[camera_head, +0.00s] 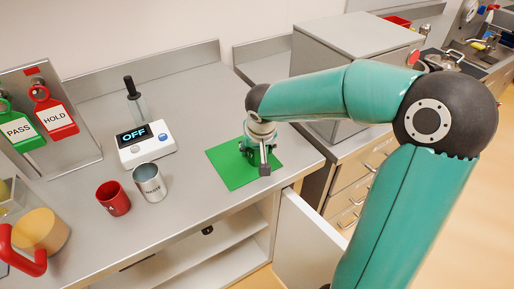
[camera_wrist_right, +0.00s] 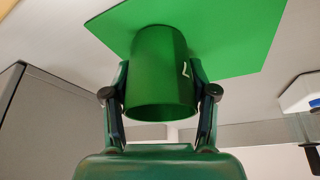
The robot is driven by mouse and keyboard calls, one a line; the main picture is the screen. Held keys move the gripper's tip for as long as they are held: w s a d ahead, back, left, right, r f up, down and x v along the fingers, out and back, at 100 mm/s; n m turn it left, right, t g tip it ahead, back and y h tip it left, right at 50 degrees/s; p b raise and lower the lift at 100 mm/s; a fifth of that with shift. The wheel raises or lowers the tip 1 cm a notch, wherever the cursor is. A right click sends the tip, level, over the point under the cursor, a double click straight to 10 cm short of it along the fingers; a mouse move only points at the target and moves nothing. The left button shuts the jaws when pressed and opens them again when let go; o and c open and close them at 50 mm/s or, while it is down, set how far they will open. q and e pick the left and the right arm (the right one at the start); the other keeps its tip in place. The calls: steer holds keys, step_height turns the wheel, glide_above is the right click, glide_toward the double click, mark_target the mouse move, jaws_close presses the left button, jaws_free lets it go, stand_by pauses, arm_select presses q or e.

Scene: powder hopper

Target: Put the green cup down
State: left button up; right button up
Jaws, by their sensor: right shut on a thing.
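The green cup (camera_wrist_right: 160,70) is between the two fingers of my right gripper (camera_wrist_right: 160,95) in the right wrist view, and the fingers press on its sides. In the head view my right gripper (camera_head: 258,158) is over the green mat (camera_head: 228,174), and the cup is mostly hidden by it. The mat also fills the space behind the cup in the wrist view (camera_wrist_right: 235,40). I cannot tell whether the cup touches the mat. My left gripper is not in view.
A red cup (camera_head: 113,198) and a grey metal cup (camera_head: 149,182) stand left of the mat. Behind them is a white device reading OFF (camera_head: 147,145). A rack with PASS and HOLD tags (camera_head: 50,115) is at the left. A grey box (camera_head: 335,70) stands behind my right arm.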

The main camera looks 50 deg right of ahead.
steer(key=shift+f, duration=0.15)
steer(key=o, duration=1.2)
